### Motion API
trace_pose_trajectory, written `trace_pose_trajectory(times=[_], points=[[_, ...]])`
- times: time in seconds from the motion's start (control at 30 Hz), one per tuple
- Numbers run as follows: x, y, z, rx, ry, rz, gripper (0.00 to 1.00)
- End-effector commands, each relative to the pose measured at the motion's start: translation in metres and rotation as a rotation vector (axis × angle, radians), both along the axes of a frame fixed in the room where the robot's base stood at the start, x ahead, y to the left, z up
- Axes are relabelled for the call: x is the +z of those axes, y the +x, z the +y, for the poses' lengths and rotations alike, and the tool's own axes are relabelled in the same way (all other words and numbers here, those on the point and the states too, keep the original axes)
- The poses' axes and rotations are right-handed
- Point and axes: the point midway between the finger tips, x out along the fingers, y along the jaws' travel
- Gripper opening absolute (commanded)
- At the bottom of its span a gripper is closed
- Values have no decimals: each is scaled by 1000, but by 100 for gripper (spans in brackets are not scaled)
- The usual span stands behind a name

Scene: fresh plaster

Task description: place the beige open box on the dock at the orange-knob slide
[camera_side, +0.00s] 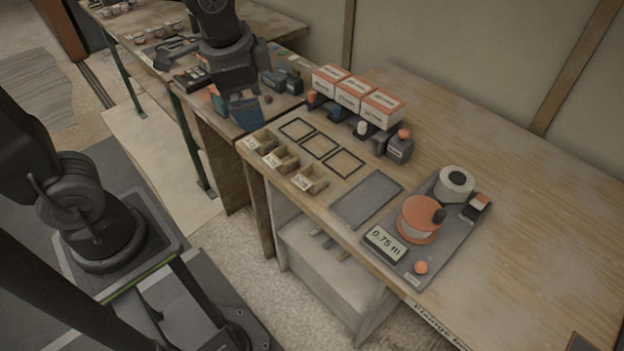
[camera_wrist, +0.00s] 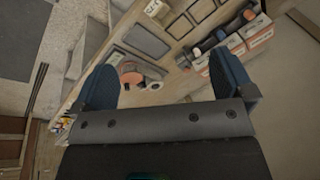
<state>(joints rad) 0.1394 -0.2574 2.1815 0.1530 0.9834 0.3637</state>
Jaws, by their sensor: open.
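Three small beige open boxes (camera_side: 264,139) (camera_side: 282,158) (camera_side: 311,179) stand in a row along the left edge of the bench, apparently empty. Beside them lie three dark square outlines (camera_side: 288,122) (camera_side: 329,139) (camera_side: 354,156). Another orange knob (camera_side: 404,133) tops a grey block at the right. My gripper (camera_side: 232,112) is open and empty above the far left bench. Its blue fingers (camera_wrist: 164,88) show spread in the wrist view.
Orange-and-white cartons (camera_side: 382,108) stand behind the knobs. A grey plate (camera_side: 367,198) lies nearer. A grey tray (camera_side: 457,232) carries an orange reel (camera_side: 418,219), a white roll (camera_side: 455,184) and a "0.75 m" display (camera_side: 386,243). The bench's right side is bare.

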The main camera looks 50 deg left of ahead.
Motion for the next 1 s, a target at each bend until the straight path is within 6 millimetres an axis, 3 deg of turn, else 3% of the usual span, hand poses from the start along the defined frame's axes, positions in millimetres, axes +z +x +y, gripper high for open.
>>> trace_pose_trajectory(times=[0.2,0.4,0.53,0.7,1.0], points=[[-44,58,-27,-359,171,190,100],[-98,98,-53,-670,303,353,100],[-127,111,-65,-810,358,428,100],[-146,118,-71,-893,389,473,100],[-191,117,-53,-898,390,481,100]])
